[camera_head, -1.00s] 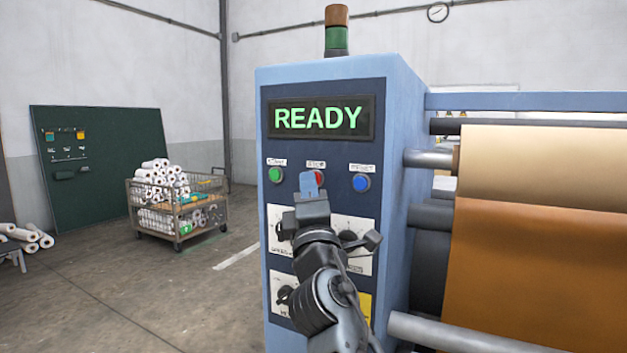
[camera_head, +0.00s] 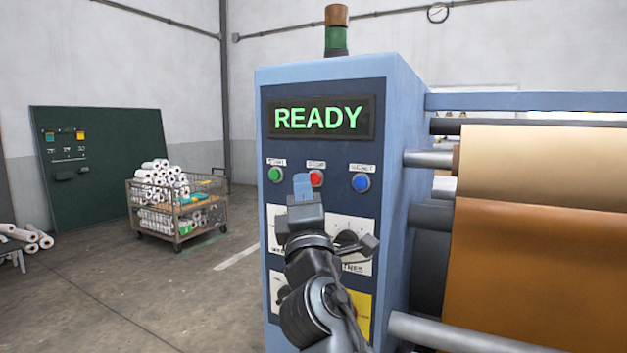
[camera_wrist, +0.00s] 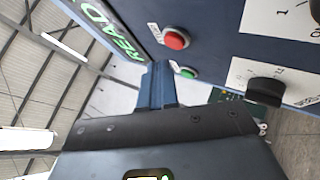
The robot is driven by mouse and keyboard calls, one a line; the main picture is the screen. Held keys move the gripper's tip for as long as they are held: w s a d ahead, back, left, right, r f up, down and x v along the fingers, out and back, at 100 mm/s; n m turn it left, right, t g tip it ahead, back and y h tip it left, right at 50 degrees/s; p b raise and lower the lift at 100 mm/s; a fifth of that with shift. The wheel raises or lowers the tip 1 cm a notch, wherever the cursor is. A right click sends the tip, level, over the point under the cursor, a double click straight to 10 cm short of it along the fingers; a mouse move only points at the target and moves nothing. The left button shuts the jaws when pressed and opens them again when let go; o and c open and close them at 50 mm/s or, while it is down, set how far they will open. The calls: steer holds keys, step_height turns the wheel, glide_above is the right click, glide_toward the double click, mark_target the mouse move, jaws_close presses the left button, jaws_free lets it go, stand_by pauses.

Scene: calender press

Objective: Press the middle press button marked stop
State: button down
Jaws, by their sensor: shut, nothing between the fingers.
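The red middle button (camera_head: 316,178) sits on the dark blue panel (camera_head: 325,148) between a green button (camera_head: 275,174) and a blue button (camera_head: 361,182). A small label is above it, too blurred to read surely. In the wrist view the red button (camera_wrist: 177,39) is fully visible, with the green button (camera_wrist: 188,73) below it. My gripper (camera_head: 303,186) is shut and empty, its blue fingertips just left of and slightly below the red button in the head view. In the wrist view the fingertips (camera_wrist: 158,75) are apart from the red button.
The display (camera_head: 320,118) reads READY. White plates with black knobs (camera_head: 348,238) are below the buttons, partly behind my arm. Rollers with orange sheet (camera_head: 540,260) stand at right. A cart of white rolls (camera_head: 178,205) stands at left, with open floor before it.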

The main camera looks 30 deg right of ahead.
steer(key=s+a, duration=0.2)
steer(key=a, duration=0.1)
steer(key=shift+s+a, duration=0.3)
steer(key=shift+s, duration=0.05)
steer(key=shift+f, duration=0.1)
stand_by(0.6)
steer(key=s+f+m+g+y, duration=0.1)
steer(key=s+f+y, duration=0.1)
steer(key=s+f, duration=0.55)
steer(key=s+f+m+g+y, duration=0.1)
steer(key=s+f+g+y, duration=0.2)
steer(key=f, duration=0.7)
steer(key=s+f+m+y, duration=0.1)
steer(key=s+f+y, duration=0.1)
steer(key=s+f, duration=0.6)
steer(key=s+f+m+g+y, duration=0.1)
steer(key=s+f+m, duration=0.2)
steer(key=s, duration=0.4)
steer(key=s+f+m+g+y, duration=0.15)
steer(key=s+f, duration=0.25)
steer(key=s, duration=0.4)
steer(key=s+d+r+m+g+h, duration=0.1)
steer(key=s+r+m, duration=0.2)
steer(key=s+m, duration=0.5)
steer(key=s, duration=0.6)
steer(key=shift+s+d+g, duration=0.2)
steer(key=shift+s+g, duration=0.15)
steer(key=shift+s, duration=0.05)
